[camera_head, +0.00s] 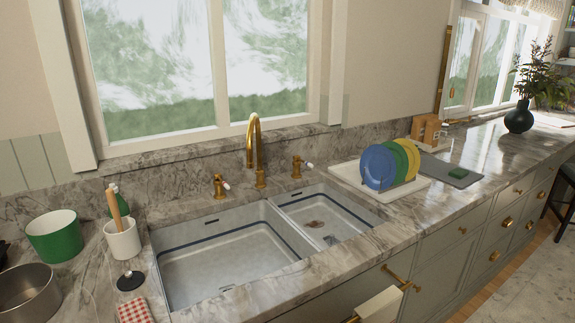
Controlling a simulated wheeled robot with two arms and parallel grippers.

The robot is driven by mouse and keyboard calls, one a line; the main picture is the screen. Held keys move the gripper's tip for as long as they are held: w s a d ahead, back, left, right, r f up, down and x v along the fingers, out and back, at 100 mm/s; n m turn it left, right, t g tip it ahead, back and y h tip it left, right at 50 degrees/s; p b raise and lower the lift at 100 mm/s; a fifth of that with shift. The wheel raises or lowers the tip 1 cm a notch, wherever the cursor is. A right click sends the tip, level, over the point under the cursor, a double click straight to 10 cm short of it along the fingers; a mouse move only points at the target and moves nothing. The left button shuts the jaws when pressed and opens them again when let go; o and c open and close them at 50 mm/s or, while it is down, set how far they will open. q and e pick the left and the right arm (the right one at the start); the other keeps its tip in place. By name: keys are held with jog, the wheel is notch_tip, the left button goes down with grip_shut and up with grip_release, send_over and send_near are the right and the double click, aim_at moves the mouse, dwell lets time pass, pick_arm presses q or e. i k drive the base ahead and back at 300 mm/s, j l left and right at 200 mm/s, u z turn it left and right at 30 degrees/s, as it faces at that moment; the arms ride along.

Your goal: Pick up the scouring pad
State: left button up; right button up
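Neither of my grippers shows in the head view.
A white tray (408,198) with blue, green and yellow plates stands left of the mat. A double sink (225,262) with a brass faucet (256,150) is further left. A wooden block (427,130) stands behind the mat, and a dark plant vase (519,117) is at the right.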

aim_at(458, 174)
jog(key=i+l, duration=0.2)
jog(key=l, duration=0.2)
jog(key=i+l, duration=0.15)
jog(key=l, duration=0.25)
jog(key=i+l, duration=0.2)
jog(key=l, duration=0.2)
jog(key=i+l+z, duration=0.1)
jog(key=l, duration=0.3)
jog(key=i+l, duration=0.45)
jog(key=l, duration=0.3)
jog(key=i+l, duration=0.2)
jog(key=l, duration=0.15)
